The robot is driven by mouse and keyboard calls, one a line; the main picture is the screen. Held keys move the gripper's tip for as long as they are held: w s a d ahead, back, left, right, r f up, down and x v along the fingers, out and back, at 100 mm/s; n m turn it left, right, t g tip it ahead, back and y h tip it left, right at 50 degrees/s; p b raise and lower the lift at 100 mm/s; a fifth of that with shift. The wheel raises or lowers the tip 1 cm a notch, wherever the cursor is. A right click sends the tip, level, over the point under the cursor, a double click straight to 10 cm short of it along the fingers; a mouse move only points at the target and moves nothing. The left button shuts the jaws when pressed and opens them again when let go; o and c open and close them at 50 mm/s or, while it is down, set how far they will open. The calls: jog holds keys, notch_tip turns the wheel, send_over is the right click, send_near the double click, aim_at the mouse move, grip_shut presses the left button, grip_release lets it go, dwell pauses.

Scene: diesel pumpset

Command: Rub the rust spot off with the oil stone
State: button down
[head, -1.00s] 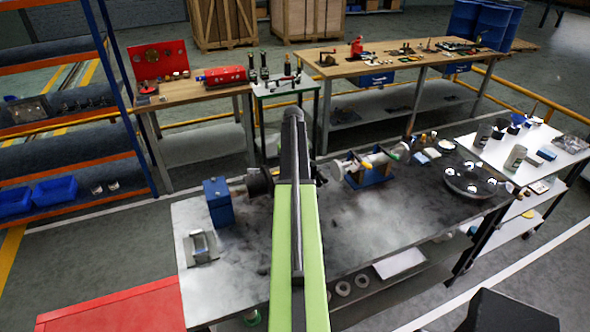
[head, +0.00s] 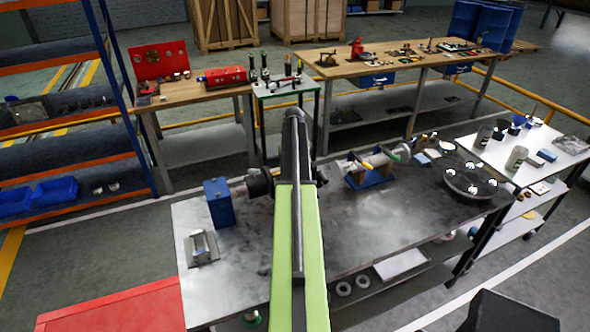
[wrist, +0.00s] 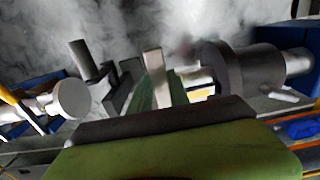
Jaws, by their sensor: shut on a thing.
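In the wrist view my gripper (wrist: 150,85) is shut on a pale, narrow block (wrist: 153,66), which looks like the oil stone. It points up toward the smoky grey bench top. A dark, thick round coupling (wrist: 240,70) lies just right of the jaws, and a shaft end with a pale disc (wrist: 72,98) lies to the left. Whether the stone touches anything is unclear. In the head view my own arm hides the gripper and the stone.
The grey steel bench (head: 385,225) carries a blue block (head: 218,202), a small metal stand (head: 201,248), a shaft on a blue support (head: 368,178) and a round dark plate (head: 470,180). A white side table (head: 545,135) adjoins at right. The bench's front middle is clear.

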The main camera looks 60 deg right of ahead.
jog(key=shift+w+d, duration=0.65)
jog(key=shift+w, duration=0.3)
dwell(0.6)
notch_tip(320, 180, up, 7)
jog(key=p, duration=0.7)
jog(key=shift+f, duration=0.1)
